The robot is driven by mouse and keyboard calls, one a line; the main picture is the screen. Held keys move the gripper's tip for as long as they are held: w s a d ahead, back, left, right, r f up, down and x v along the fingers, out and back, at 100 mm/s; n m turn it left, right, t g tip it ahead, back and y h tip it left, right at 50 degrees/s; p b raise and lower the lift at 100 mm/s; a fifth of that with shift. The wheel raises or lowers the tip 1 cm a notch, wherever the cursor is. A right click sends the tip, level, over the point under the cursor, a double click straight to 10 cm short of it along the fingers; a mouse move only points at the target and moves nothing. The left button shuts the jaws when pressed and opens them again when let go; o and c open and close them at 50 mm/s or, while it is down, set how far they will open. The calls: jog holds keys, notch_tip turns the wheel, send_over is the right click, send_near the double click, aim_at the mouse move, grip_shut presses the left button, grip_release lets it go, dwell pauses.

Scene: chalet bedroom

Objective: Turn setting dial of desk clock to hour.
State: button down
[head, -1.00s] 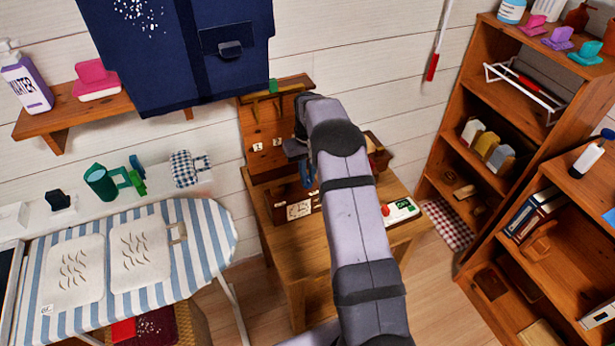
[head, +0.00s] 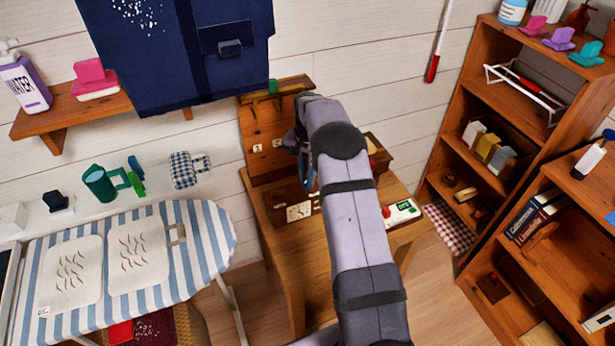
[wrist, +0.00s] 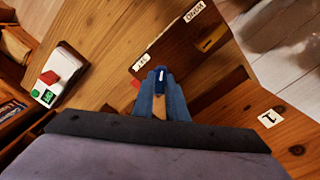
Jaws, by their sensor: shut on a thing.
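The desk clock is a dark brown wooden case (wrist: 190,62) with small white labels on its face. One label (wrist: 140,62) is close to my fingers and another (wrist: 195,11) is farther along. In the head view its pale dial plate (head: 299,211) shows on the small wooden table, left of my arm. My gripper (wrist: 162,82) has blue fingers, shut together against the clock front. A narrow light strip shows between the fingertips. The setting dial is mostly hidden by the fingers, and its pointer cannot be read.
A white box with a red button and green display (wrist: 57,76) stands on the table (head: 268,228), right of my arm in the head view. A wooden upright board with small labels (head: 262,135) stands behind. An ironing board (head: 205,240) is left, shelves (head: 455,150) right.

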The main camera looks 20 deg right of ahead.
jog(key=shift+m, duration=0.7)
jog(key=shift+r, duration=0.1)
jog(key=shift+w, duration=0.1)
jog(key=c, duration=1.8)
grip_release()
jog(key=shift+o, duration=0.2)
notch_tip(320, 180, up, 7)
jog(key=shift+r+b, duration=0.1)
jog(key=shift+b, duration=0.95)
